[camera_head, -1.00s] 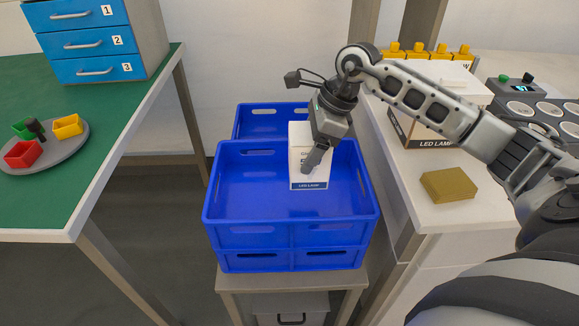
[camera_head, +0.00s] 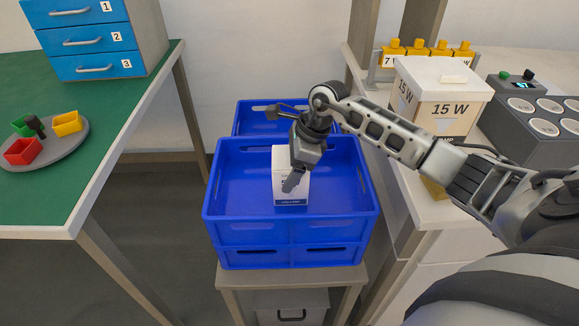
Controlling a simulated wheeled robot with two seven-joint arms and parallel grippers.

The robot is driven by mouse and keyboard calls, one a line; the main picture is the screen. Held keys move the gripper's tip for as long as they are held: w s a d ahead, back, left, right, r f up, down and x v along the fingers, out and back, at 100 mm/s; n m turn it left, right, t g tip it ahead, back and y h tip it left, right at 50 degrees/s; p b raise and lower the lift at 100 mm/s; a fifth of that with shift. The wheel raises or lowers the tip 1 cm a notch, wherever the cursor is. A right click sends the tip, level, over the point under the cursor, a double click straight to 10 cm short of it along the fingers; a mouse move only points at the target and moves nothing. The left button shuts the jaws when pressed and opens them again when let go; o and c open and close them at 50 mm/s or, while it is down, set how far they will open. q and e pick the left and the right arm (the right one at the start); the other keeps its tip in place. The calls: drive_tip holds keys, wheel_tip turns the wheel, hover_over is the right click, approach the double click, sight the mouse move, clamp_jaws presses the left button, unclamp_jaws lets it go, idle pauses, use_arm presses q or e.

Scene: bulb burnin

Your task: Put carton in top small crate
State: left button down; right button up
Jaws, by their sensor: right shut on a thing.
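The carton (camera_head: 285,192) is a small white box with a dark blue band along its bottom edge. It is upright, within the outline of the top small blue crate (camera_head: 228,232); I cannot tell whether it touches the crate floor. My right gripper (camera_head: 293,180) comes in from the right and is shut on the carton, with a dark finger across its front face. The far finger is hidden. The top crate holds nothing else that I can see. My left gripper is not in view.
The crates stand on a low stand (camera_head: 290,276); another blue crate (camera_head: 258,118) is behind. A green table (camera_head: 120,130) with blue drawers (camera_head: 90,40) is at left. On the right bench, a 15 W box (camera_head: 445,95) and a grey device with round sockets (camera_head: 530,120) stand under or beside my arm.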

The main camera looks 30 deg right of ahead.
drive_tip(key=o, duration=1)
drive_tip(key=shift+f, duration=0.1)
drive_tip(key=shift+c, duration=0.2)
drive_tip(key=shift+r, duration=0.3)
drive_tip(key=v, duration=1.1)
drive_tip(key=shift+d+r+p, duration=0.15)
drive_tip(key=shift+r+p, duration=0.15)
drive_tip(key=shift+p, duration=0.05)
drive_tip(key=shift+s, duration=0.1)
